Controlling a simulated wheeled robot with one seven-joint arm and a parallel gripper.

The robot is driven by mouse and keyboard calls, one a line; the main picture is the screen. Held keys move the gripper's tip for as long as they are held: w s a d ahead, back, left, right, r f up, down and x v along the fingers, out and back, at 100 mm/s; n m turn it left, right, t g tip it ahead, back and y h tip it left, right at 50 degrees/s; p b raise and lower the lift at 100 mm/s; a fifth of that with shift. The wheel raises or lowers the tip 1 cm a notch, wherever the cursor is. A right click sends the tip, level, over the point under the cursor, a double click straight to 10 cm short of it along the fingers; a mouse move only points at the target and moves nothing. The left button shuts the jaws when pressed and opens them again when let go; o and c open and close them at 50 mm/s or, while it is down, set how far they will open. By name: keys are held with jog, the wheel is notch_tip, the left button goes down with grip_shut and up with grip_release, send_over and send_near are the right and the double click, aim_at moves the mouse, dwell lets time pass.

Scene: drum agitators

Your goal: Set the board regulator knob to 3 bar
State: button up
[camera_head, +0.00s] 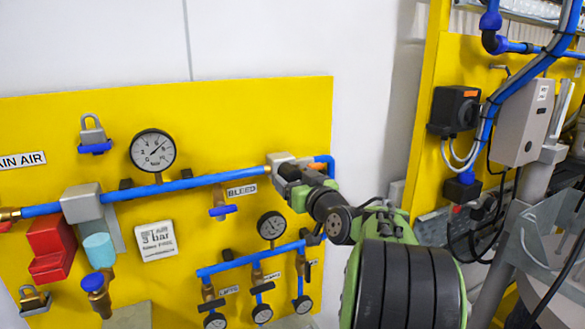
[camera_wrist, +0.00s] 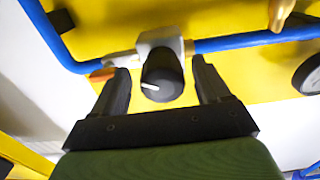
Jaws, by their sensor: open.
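The black round regulator knob (camera_wrist: 163,78) sits on a grey block (camera_wrist: 160,38) on the blue pipe in the wrist view. Its white mark points left in that view. My gripper (camera_wrist: 160,72) is open, with one finger on each side of the knob; I see a gap at both sides. In the head view my gripper (camera_head: 294,180) is at the grey regulator block (camera_head: 283,159) and hides most of the knob. A sign (camera_head: 156,240) reads 3 bar. The large gauge (camera_head: 152,150) has a dark needle; its exact reading is too small to tell.
A smaller gauge (camera_head: 271,226) and a lower blue manifold (camera_head: 250,257) with several valves are below my gripper. The BLEED valve (camera_head: 222,208) hangs left of it. A red block (camera_head: 50,248) and a padlock (camera_head: 93,134) are at the left. A second yellow frame stands right.

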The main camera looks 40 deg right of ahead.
jog(key=shift+w, duration=0.6)
jog(key=shift+s, duration=0.1)
jog(key=c, duration=1)
jog(key=shift+b, duration=0.3)
jog(key=shift+c, duration=0.2)
jog(key=shift+f+b, duration=0.1)
jog(key=shift+b, duration=0.3)
jog(key=n+b, duration=0.2)
jog(key=b, duration=0.2)
jog(key=shift+f+n+b, duration=0.15)
jog(key=shift+n+b, duration=0.25)
jog(key=n+b, duration=0.2)
jog(key=b, duration=0.1)
jog(key=shift+d+n+b, duration=0.1)
jog(key=shift+n+b, duration=0.25)
jog(key=shift+n, duration=0.05)
jog(key=shift+r, duration=0.2)
